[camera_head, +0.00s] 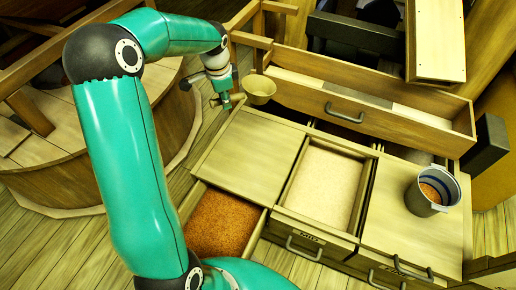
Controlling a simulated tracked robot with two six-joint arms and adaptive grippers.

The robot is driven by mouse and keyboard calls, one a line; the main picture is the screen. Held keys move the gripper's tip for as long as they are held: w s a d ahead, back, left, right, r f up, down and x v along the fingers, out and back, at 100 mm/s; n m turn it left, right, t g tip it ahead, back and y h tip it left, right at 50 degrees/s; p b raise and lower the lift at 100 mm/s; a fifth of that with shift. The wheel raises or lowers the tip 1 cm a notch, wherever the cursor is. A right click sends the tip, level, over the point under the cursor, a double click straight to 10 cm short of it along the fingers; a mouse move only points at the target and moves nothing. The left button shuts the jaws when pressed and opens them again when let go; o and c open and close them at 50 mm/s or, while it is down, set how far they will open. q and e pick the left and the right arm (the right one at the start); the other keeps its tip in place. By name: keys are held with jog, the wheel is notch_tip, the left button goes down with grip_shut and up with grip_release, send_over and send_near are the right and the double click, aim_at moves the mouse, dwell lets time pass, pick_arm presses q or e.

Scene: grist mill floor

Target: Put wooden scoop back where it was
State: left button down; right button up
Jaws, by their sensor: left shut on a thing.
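The wooden scoop (259,90) shows as a pale, round, hollow cup at the upper middle. It is above the near left corner of the long open drawer. My left gripper (236,99) is just left of it and is shut on it. The scoop's handle is mostly hidden at the gripper. My left arm arches over the left half of the view. My right gripper is not in view.
An open drawer of reddish-brown grain (221,222) and a bin of pale meal (323,187) are in the wooden cabinet. A metal pail (424,197) with brown contents stands on the cabinet's right. The long drawer (371,113) is open behind. A round wooden casing (62,172) stands left.

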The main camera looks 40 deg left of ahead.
aim_at(230, 145)
pick_arm(q)
jog(key=shift+s+a+f, duration=0.15)
jog(key=shift+a+f, duration=0.15)
jog(key=shift+f, duration=0.05)
jog(key=shift+f+b, duration=0.35)
jog(key=shift+f, duration=0.05)
notch_tip(230, 145, down, 19)
jog(key=b, duration=0.5)
jog(key=c, duration=1)
grip_release()
